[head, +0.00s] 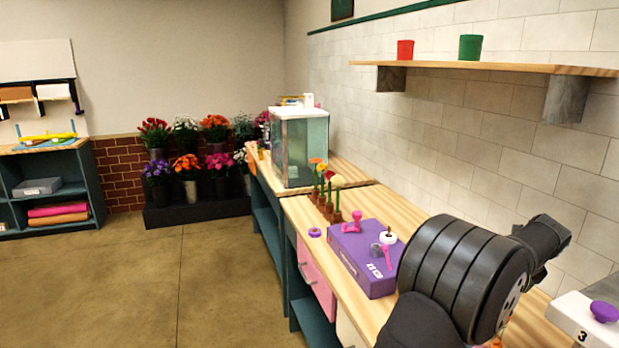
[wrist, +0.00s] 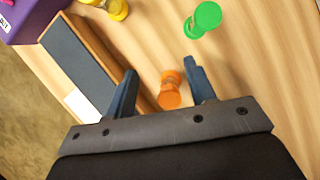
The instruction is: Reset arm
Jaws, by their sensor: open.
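My gripper (wrist: 160,68) shows in the wrist view with its two dark blue-grey fingers spread apart. It is open over the wooden counter (wrist: 245,65). A small orange spool-shaped piece (wrist: 170,91) appears between the fingers, with gaps on both sides; whether it stands at finger height is unclear. In the head view my dark arm covers the near right part of the counter, and the gripper's fingers cannot be made out there.
A green piece (wrist: 205,18) and a yellow piece (wrist: 115,9) lie beyond the fingers. A dark grey panel (wrist: 78,62) and a purple box (head: 367,258) are at the left. A wall shelf (head: 480,68) holds red and green cups. A glass tank (head: 300,145) stands farther back.

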